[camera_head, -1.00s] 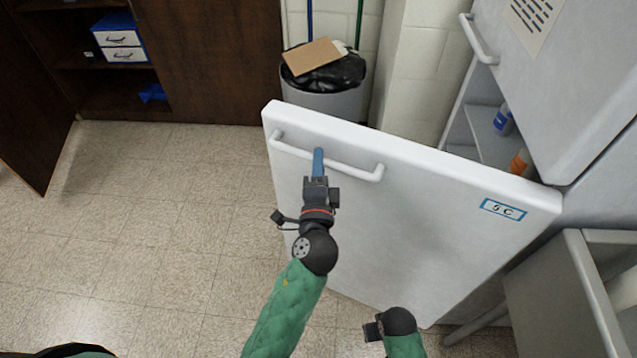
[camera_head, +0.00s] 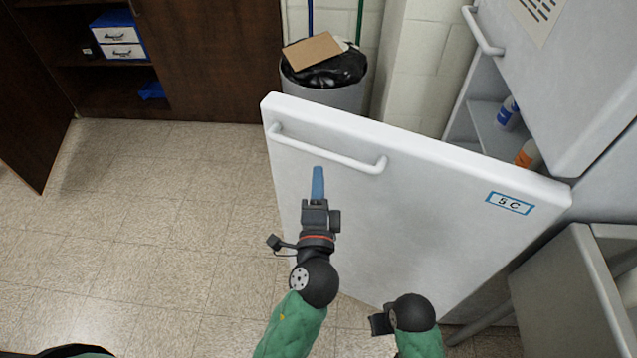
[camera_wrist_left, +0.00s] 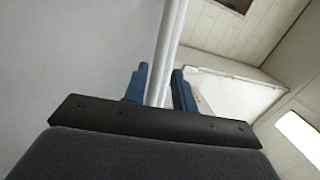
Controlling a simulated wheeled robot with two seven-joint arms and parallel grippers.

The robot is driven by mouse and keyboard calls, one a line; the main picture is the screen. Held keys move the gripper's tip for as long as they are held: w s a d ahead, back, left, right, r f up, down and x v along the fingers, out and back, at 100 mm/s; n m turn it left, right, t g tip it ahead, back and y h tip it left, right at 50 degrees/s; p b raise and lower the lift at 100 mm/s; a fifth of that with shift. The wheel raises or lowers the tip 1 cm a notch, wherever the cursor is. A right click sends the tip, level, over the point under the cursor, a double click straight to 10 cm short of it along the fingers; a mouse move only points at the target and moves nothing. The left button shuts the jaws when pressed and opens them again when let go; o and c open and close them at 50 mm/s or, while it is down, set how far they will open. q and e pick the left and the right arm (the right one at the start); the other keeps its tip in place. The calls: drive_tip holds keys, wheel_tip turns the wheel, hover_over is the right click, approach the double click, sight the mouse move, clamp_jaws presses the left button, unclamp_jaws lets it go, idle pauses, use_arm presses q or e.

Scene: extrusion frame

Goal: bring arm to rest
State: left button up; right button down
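My left gripper (camera_head: 318,184) is in front of the white fridge door (camera_head: 420,215). Its blue fingers look like one in the head view. In the left wrist view the two fingers (camera_wrist_left: 160,88) are spread, with the door's bar handle (camera_wrist_left: 172,40) showing between and beyond them. In the head view the fingertips lie just below the handle (camera_head: 335,158) and look clear of it. My right wrist shows at the bottom of the head view, but its fingers are hidden.
The door stands ajar, with bottles (camera_head: 507,113) on shelves behind it. A bin with a black bag (camera_head: 325,70) and cardboard stands behind the door. A grey metal piece (camera_head: 560,290) is at lower right. Open floor (camera_head: 150,220) lies left. A dark cabinet (camera_head: 215,60) stands at the back.

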idle(0.3)
use_arm(q)
drive_tip(key=s+a+f+n+g+y, duration=0.1)
drive_tip(key=a+f+n+g, duration=0.2)
drive_tip(key=f+n+g, duration=0.45)
drive_tip(key=s+a+f+n+g+y, duration=0.1)
drive_tip(key=s+a+f+n+g, duration=0.2)
drive_tip(key=f, duration=0.7)
drive_tip(key=s+a+f+n+g+h, duration=0.1)
drive_tip(key=s+a+f+n+g, duration=0.1)
drive_tip(key=s+a+f+g, duration=0.2)
drive_tip(key=s+a+f+n+g+h, duration=0.2)
drive_tip(key=s+a+f+g, duration=0.2)
drive_tip(key=s+f, duration=0.6)
drive_tip(key=shift+s+f+n, duration=0.35)
drive_tip(key=shift+s+f, duration=0.05)
drive_tip(key=shift+f, duration=0.25)
